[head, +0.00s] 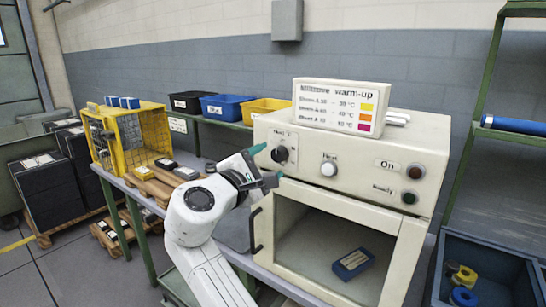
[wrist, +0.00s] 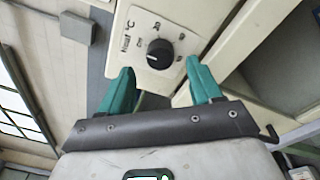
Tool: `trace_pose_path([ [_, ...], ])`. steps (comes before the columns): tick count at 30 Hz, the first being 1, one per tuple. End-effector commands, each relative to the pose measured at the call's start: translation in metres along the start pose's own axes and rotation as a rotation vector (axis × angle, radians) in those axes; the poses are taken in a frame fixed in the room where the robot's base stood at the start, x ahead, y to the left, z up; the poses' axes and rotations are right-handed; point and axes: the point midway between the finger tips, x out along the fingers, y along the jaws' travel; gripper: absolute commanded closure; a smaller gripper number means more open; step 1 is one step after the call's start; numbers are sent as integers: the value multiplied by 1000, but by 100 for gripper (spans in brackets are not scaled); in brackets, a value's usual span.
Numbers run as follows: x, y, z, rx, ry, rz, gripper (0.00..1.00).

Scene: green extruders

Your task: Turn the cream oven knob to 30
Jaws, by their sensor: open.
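The cream oven (head: 425,160) stands on the bench with a black knob (head: 280,154) at the left of its front panel. In the wrist view the black knob (wrist: 160,53) sits on a plate marked "Heat °C", with small numbers around it. Its white pointer line is turned to the side of the "Off" mark. My gripper (head: 268,166) is open and empty in front of the black knob. In the wrist view its teal fingers (wrist: 158,73) are spread wide, one to either side of the knob.
A warm-up sign (head: 336,105) stands on the oven. A yellow cage (head: 140,135) and bins (head: 225,106) are to the left; a blue crate (head: 490,262) is at right.

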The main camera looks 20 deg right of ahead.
Motion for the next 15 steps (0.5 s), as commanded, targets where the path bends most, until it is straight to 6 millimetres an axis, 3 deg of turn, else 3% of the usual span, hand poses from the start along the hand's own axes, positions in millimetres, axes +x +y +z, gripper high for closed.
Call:
trace_pose_path([
  [6,28,0,1,0,-1,-1,36],
  [15,36,-1,0,2,0,-1,36],
])
